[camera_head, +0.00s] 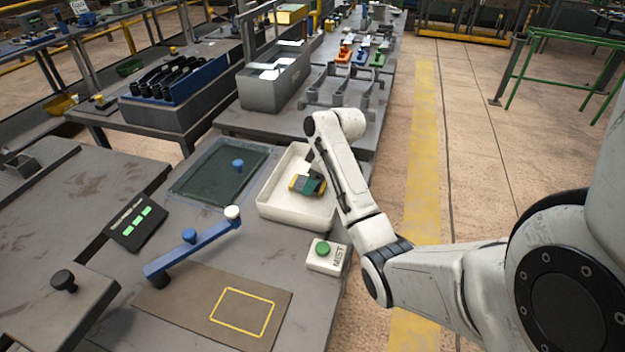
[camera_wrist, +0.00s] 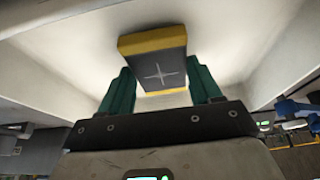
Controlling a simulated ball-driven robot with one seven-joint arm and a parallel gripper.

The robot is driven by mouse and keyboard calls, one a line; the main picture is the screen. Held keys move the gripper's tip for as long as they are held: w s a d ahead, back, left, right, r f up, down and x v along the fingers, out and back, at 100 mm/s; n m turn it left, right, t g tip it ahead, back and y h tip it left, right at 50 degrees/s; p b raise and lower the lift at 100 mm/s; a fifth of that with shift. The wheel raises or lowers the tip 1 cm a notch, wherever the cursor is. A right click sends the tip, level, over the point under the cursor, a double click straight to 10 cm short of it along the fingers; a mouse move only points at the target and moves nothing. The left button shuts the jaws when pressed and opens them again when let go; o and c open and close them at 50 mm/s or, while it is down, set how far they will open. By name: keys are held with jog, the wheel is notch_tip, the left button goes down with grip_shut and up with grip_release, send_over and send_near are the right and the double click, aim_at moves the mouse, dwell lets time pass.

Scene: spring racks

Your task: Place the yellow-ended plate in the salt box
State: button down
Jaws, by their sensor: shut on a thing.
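The yellow-ended plate (camera_head: 294,183) is in my gripper (camera_head: 310,186), over the white salt box (camera_head: 290,217). In the wrist view the plate (camera_wrist: 157,62) shows a dark face with a pale cross mark and two yellow ends. It sits between the green fingers of my gripper (camera_wrist: 163,84), which is shut on it. The pale walls of the salt box (camera_wrist: 60,55) surround the plate in this view. The plate appears inside or just above the box; I cannot tell whether it touches the floor of the box.
A dark green tray (camera_head: 205,187) lies left of the salt box. A blue lever (camera_head: 195,247) with a white knob and a MIST button block (camera_head: 326,258) stand in front. A brown board (camera_head: 190,305) with a yellow outline lies nearer. Grey spring racks (camera_head: 340,93) stand behind.

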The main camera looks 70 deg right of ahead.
jog(key=shift+f, duration=0.25)
jog(key=shift+c, duration=1)
grip_release()
jog(key=shift+f, duration=0.15)
jog(key=p+v, duration=0.2)
jog(key=v, duration=1)
